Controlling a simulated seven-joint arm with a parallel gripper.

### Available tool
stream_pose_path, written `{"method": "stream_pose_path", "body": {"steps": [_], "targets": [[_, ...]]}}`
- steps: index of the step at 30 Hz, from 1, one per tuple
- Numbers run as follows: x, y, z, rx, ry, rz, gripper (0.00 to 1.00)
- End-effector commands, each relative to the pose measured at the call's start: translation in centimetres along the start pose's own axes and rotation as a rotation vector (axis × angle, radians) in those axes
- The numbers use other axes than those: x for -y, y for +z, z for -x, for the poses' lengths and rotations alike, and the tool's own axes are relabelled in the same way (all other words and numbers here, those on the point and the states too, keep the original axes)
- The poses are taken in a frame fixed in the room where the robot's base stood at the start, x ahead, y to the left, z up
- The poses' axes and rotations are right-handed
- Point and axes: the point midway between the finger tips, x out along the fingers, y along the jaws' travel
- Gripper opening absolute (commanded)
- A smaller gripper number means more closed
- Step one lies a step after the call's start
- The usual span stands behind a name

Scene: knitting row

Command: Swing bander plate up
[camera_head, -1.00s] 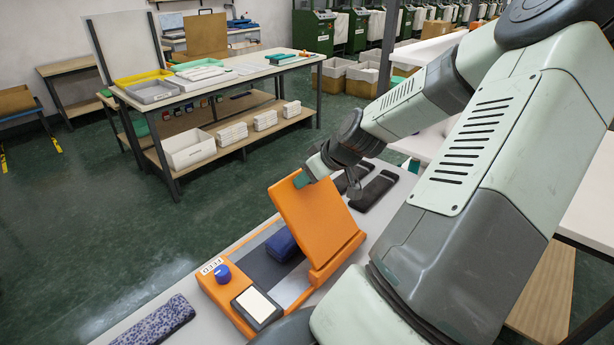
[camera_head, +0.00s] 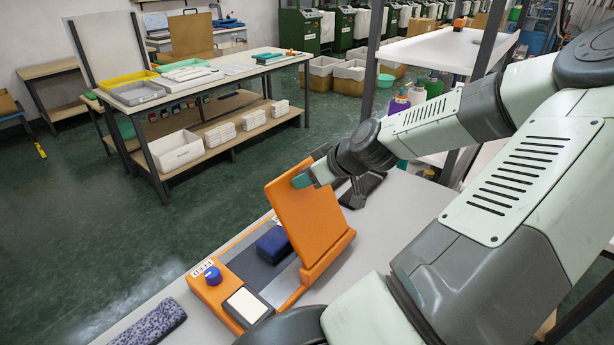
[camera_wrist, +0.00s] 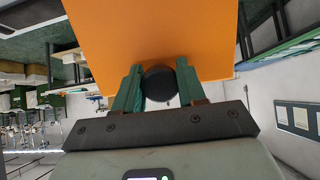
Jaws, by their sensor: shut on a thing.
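The orange bander plate (camera_head: 305,215) stands tilted up on its hinge at the right side of the bander base. The bander base (camera_head: 213,293) lies on the grey table and has a blue knob (camera_head: 213,275) and a pale pad. A folded dark blue bundle (camera_head: 273,244) sits in its open bed. My gripper (camera_head: 302,180) is at the plate's upper left edge. In the wrist view my gripper's green fingers (camera_wrist: 158,85) flank a round black knob (camera_wrist: 159,84) on the orange plate (camera_wrist: 150,35), and they are shut on it.
A speckled dark blue bundle (camera_head: 148,322) lies at the table's front left. Dark folded items (camera_head: 362,188) lie behind the plate, close to my arm. A workbench with trays (camera_head: 141,93) stands across the green floor. Bottles (camera_head: 399,104) stand at the right back.

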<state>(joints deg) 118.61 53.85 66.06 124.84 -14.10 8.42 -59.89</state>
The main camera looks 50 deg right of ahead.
Motion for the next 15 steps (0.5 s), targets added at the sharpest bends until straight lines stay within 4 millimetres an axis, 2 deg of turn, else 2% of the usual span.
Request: {"method": "stream_pose_path", "body": {"steps": [15], "targets": [[0.2,1.6,2.7,-0.124,-0.007,-0.006,0.18]]}}
